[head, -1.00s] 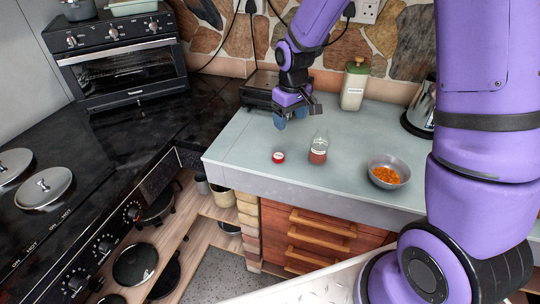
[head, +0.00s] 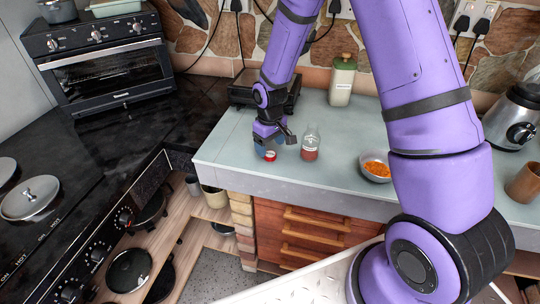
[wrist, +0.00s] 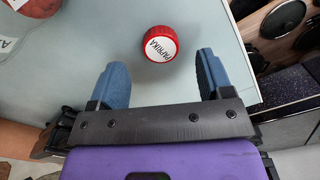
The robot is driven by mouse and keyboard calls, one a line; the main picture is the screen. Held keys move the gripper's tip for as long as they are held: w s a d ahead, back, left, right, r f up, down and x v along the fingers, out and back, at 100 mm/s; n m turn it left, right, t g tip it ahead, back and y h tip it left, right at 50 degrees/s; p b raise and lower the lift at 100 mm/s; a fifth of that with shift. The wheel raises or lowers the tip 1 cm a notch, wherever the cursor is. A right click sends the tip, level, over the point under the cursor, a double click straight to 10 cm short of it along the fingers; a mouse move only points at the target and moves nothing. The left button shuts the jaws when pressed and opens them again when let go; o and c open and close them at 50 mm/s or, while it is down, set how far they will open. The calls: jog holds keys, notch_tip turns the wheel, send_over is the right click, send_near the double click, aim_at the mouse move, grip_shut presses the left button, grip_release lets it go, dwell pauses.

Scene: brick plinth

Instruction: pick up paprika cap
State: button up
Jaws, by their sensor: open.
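The paprika cap (wrist: 160,44) is a small red cap with a white top lettered PAPRIKA. It lies on the pale counter, and in the head view the cap (head: 270,156) is just below my gripper (head: 268,148). In the wrist view my gripper (wrist: 160,82) is open, with its two blue fingers apart and nothing between them. The cap sits just beyond the fingertips, roughly centred between them and not visibly touched. The glass jar with red powder (head: 310,146) stands to the right of the cap; part of it shows at the wrist view's upper left.
A bowl of orange food (head: 375,167) is further right on the counter. A green-lidded canister (head: 342,82) and a dark appliance (head: 250,88) stand behind. The counter's front edge (head: 225,176) is close to the cap.

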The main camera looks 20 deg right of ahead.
aim_at(269, 153)
notch_tip(269, 153, down, 3)
jog(key=shift+w+a+f, duration=0.1)
jog(key=shift+f, duration=0.05)
jog(key=c, duration=1)
